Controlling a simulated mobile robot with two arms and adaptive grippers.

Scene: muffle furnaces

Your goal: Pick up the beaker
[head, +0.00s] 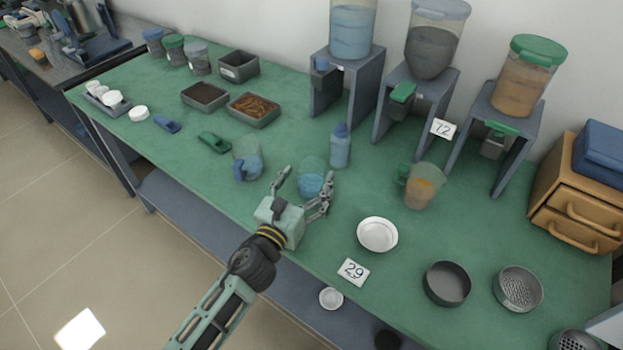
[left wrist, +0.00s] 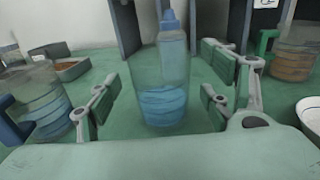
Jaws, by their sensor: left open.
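A clear beaker with blue liquid (head: 312,178) stands upright on the green table. In the left wrist view the beaker (left wrist: 160,98) is in the middle, between my finger pads, with green table showing on both sides. My left gripper (head: 306,186) is open, its fingers spread on either side of the beaker; I see no contact. A similar vessel with blue liquid and a blue handle (head: 248,160) stands to the left. Another with orange contents and a green handle (head: 424,188) stands to the right. My right gripper is in neither view.
A blue bottle (head: 340,148) stands close behind the beaker. A white bowl (head: 377,234) and a card marked 29 (head: 353,271) lie to the right. Dispensers on grey stands (head: 348,80) line the back. A green clip-like object (head: 213,142) lies further left.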

